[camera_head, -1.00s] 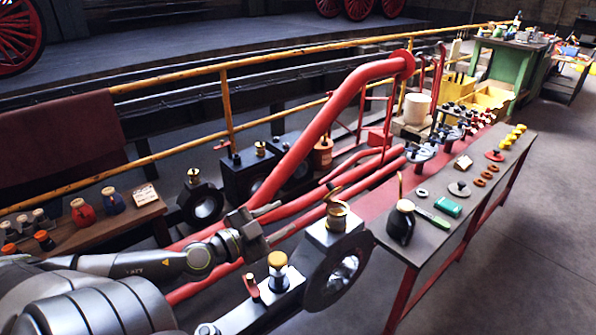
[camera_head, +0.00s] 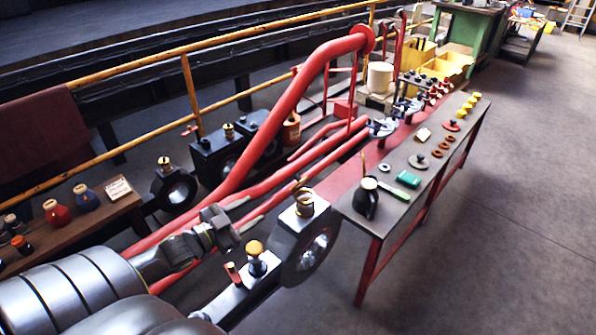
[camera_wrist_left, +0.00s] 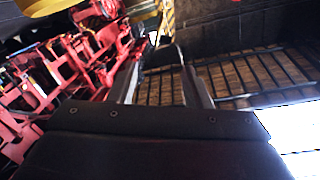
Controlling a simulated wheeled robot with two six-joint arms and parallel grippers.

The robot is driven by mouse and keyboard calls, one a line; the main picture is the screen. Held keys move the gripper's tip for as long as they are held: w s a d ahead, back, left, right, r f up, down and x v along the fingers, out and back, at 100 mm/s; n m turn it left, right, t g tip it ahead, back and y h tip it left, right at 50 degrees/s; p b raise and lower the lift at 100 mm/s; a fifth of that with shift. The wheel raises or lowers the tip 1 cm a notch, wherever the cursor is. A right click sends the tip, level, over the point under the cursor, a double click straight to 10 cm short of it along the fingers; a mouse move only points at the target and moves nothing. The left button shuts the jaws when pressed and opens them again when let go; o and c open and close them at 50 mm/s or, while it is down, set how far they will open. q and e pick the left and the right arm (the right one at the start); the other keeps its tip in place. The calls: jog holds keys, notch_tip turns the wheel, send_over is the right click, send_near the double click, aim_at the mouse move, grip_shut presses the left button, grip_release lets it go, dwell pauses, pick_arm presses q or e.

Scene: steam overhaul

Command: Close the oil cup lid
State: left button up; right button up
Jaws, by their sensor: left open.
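A brass oil cup (camera_head: 304,205) stands upright on the dark round-ended rod block (camera_head: 290,246). Its lid (camera_head: 297,185) is tilted up, open, above the cup's left side. My left gripper (camera_head: 246,213) is open and empty, to the left of the cup and apart from it. In the left wrist view its two fingers (camera_wrist_left: 163,85) are spread with nothing between them. A yellow rounded edge (camera_wrist_left: 42,5) shows at that view's top left; I cannot tell what it belongs to. My right gripper is not in view.
A yellow-topped cup (camera_head: 256,258) and a small red-topped pin (camera_head: 233,273) stand on the rod, nearer me. Red pipes (camera_head: 255,180) run behind my gripper. A narrow parts table (camera_head: 365,222) with a black oil can (camera_head: 365,198) stands to the right.

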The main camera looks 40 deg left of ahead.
pick_arm(q)
jog(key=b, duration=0.3)
send_near(298, 178)
jog(key=shift+t+y, duration=0.3)
jog(key=shift+w+d+f+p, duration=0.25)
jog(key=shift+w+p, duration=0.45)
jog(key=shift+w, duration=1.05)
jog(key=shift+w+d+f+p, duration=0.25)
jog(key=shift+w+p, duration=0.45)
jog(key=shift+w, duration=1.05)
jog(key=shift+w+d+f+p, duration=0.2)
jog(key=shift+w+p, duration=0.5)
jog(key=shift+w, duration=1.05)
jog(key=c, duration=0.8)
